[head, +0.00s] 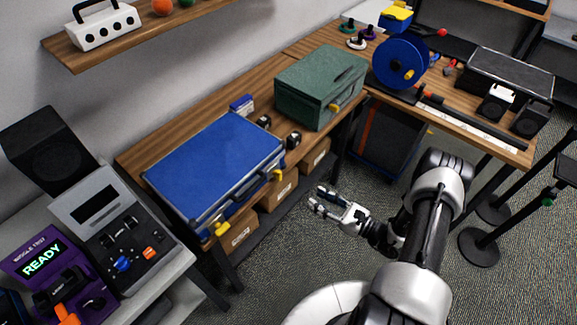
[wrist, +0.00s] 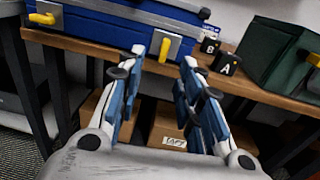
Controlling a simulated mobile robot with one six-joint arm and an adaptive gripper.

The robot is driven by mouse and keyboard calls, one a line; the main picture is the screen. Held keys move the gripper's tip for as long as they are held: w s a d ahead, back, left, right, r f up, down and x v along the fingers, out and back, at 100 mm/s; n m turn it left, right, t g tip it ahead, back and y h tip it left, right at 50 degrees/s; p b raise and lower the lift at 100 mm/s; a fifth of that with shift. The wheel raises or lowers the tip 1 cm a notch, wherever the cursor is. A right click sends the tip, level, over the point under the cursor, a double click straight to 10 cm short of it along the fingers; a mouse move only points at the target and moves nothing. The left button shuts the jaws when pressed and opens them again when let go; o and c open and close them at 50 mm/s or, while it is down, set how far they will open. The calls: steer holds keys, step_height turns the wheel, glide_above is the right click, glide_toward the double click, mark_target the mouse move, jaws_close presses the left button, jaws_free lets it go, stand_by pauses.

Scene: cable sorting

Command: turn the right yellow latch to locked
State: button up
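A closed blue case (head: 215,165) lies on the wooden bench, with two yellow latches on its front. The right yellow latch (head: 277,174) is at the case's right front; in the wrist view this latch (wrist: 165,48) hangs upright on a metal plate. The left yellow latch (head: 222,229) lies more sideways in the wrist view (wrist: 42,18). My gripper (head: 319,198) is open and empty, in front of the bench and apart from the case. In the wrist view, the right latch shows beyond the gap between my fingertips (wrist: 163,59).
A green case (head: 318,88) with its own yellow latch (head: 334,107) stands right of the blue case. Small black blocks (head: 293,140) sit between them. Cardboard boxes (head: 280,188) are under the bench (head: 135,160). The floor before the bench is free.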

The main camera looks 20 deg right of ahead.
mark_target(281, 175)
steer(key=shift+m+t+h, duration=0.4)
steer(key=shift+m+h, duration=0.1)
steer(key=shift+m, duration=0.1)
steer(key=x, duration=0.5)
steer(key=f+b+x, duration=0.1)
steer(key=x, duration=1)
steer(key=shift+w+a+f+b, duration=0.1)
steer(key=shift+w+f+b, duration=0.1)
steer(key=shift+w+b, duration=0.15)
jaws_close()
